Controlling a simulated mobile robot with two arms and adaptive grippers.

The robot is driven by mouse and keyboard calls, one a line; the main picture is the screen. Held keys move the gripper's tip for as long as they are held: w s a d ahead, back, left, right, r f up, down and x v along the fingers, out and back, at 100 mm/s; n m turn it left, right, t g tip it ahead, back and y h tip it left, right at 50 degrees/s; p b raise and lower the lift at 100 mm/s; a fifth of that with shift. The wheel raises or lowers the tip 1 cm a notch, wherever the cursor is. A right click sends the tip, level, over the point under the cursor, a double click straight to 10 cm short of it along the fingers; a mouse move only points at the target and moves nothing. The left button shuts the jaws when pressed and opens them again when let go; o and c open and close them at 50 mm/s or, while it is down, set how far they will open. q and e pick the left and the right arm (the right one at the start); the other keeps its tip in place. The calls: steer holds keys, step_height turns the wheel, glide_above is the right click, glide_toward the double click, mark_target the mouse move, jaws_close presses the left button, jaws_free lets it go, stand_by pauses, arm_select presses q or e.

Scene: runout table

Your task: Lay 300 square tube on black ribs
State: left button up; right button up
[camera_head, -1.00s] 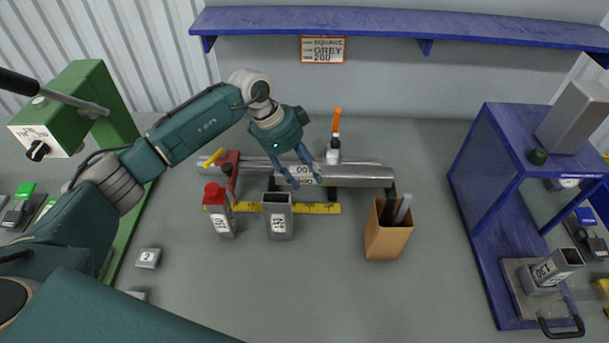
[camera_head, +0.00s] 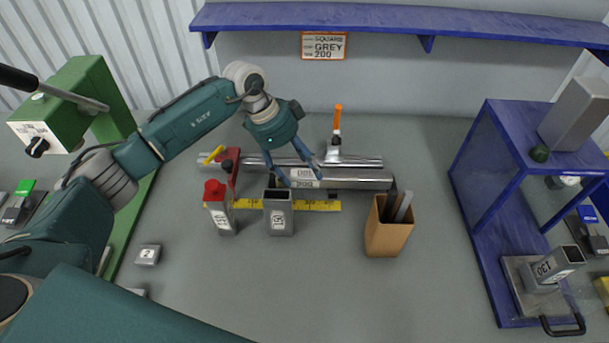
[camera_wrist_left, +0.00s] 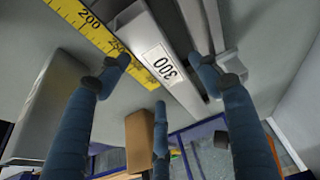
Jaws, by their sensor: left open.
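The 300 square tube (camera_head: 355,181) is a long grey bar lying left to right in the middle of the table. Its white 300 label also shows on the tube (camera_wrist_left: 161,63) in the left wrist view. Black ribs (camera_head: 274,183) show as small dark pieces near its ends; the contact between tube and ribs is mostly hidden. My left gripper (camera_head: 304,182) is open over the label, its fingertips apart on either side of the tube. In the left wrist view its fingers (camera_wrist_left: 172,78) are spread, with the tube between them. My right gripper is not in view.
A shiny rail (camera_head: 350,161) with an orange-handled clamp (camera_head: 337,122) runs behind the tube. A blue stand (camera_head: 490,210) is right.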

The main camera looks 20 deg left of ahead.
arm_select(q)
steer(key=b+v, duration=0.2)
steer(key=v, duration=0.7)
stand_by(0.9)
